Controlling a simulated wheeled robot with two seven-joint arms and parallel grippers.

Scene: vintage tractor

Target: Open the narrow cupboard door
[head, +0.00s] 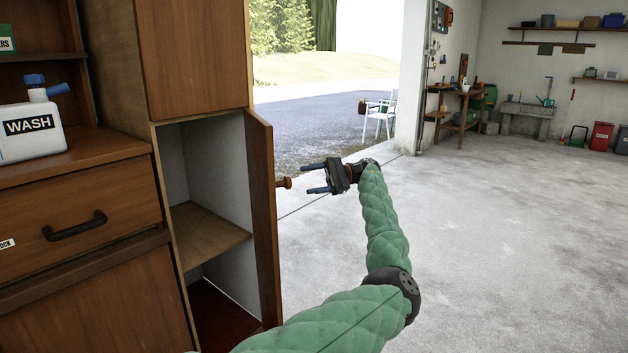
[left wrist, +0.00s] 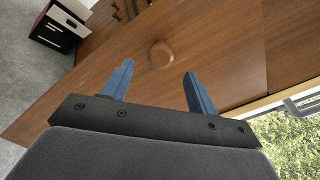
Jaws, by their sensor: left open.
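The narrow cupboard door (head: 263,215) stands swung wide open in the head view, hinged on the right side of its opening. Its round wooden knob (head: 284,183) sticks out on the right, outer face. The cupboard inside shows a wooden shelf (head: 205,232) that looks empty. My left gripper (head: 304,177) is open, just right of the knob and apart from it, with its blue fingers pointing at the door. In the left wrist view the knob (left wrist: 161,54) lies beyond and between the two open fingertips (left wrist: 158,70). My right gripper is not in view.
A brown cabinet with a drawer (head: 80,225) stands at the left, with a white WASH jug (head: 32,128) on its ledge. An upper cupboard door (head: 193,55) is shut above the opening. The concrete floor (head: 490,230) to the right is clear. A white chair (head: 380,118) stands outside.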

